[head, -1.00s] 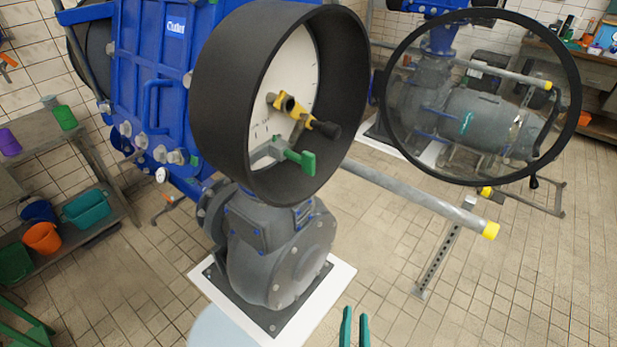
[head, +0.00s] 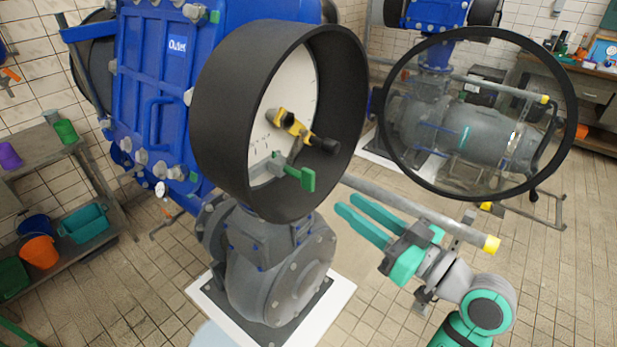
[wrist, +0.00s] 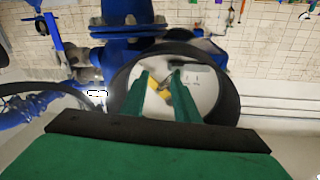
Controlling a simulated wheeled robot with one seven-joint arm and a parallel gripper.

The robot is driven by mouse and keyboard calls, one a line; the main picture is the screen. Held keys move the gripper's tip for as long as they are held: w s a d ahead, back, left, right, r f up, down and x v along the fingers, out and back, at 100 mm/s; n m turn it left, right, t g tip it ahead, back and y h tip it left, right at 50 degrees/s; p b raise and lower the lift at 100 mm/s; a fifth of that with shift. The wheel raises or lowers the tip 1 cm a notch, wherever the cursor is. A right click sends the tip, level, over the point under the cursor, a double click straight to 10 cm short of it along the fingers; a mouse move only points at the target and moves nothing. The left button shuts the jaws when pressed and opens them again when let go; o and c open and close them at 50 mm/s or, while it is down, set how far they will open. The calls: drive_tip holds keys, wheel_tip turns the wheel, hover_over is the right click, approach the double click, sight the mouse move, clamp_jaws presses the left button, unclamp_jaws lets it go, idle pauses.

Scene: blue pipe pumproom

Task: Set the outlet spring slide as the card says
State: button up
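A deep black round housing (head: 228,110) with a white scale face (head: 292,92) stands on a grey pump casing. Inside are a yellow lever (head: 287,122) with a black knob and a grey piece with a green handle (head: 307,180). I cannot tell which is the spring slide, and I make out no readable card. A label that seems to read "Outlet" (head: 177,45) is on the blue body behind. My gripper (head: 347,203) is open and empty, right of and below the housing mouth. In the wrist view its fingers (wrist: 160,75) point at the housing (wrist: 222,88), partly covering the face.
A large round magnifier (head: 480,190) stands at right. Shelves with buckets (head: 40,250) are at left. Tiled floor (head: 360,310) is free in front.

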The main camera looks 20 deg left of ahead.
sight(314, 181)
wheel_tip(314, 181, up, 4)
drive_tip(key=s+n+g, duration=0.3)
drive_tip(key=shift+y, duration=0.3)
drive_tip(key=x, duration=1)
drive_tip(key=shift+w+a+r, duration=0.2)
drive_tip(key=shift+w, duration=0.2)
clamp_jaws()
